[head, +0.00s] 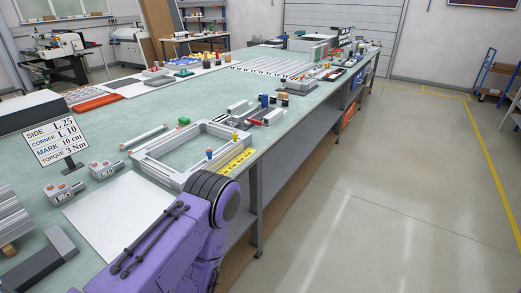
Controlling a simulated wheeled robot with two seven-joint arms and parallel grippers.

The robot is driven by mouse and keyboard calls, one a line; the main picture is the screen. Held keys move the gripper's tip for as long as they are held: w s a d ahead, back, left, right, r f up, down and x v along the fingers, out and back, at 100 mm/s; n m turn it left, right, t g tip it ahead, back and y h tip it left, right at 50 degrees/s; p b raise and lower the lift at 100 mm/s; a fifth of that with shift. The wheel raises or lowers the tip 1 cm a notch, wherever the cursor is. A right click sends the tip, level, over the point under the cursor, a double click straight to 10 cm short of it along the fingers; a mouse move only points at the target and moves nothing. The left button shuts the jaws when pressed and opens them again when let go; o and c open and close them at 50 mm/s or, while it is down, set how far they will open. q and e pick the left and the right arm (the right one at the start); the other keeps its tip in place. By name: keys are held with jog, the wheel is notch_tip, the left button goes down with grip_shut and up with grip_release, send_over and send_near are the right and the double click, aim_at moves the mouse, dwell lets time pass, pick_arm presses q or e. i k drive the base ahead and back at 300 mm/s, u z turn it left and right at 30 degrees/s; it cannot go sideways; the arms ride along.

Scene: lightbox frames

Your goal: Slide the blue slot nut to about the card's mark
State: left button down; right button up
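A small blue piece (209,153), which looks like the blue slot nut, sits on the near right side of a grey aluminium profile frame (160,166) lying on the bench. It is too small to tell how it sits in the slot. A yellow scale strip (236,161) with dark marks runs along the outside of that side; its numbers are unreadable here. The card (57,137) stands at the left and reads SIDE L 25, CORNER L 10, MARK 10 cm, TORQUE 3 Nm. Neither gripper is in view; one purple arm of mine crosses the bottom.
Labelled grey blocks with red tops (63,191) and a white sheet (118,215) lie left of the frame. Profile pieces and a dark blue cylinder (264,101) stand beyond it.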

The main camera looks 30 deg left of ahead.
aim_at(209, 151)
jog(key=z, duration=0.45)
jog(key=i, duration=1.25)
jog(key=u, duration=0.7)
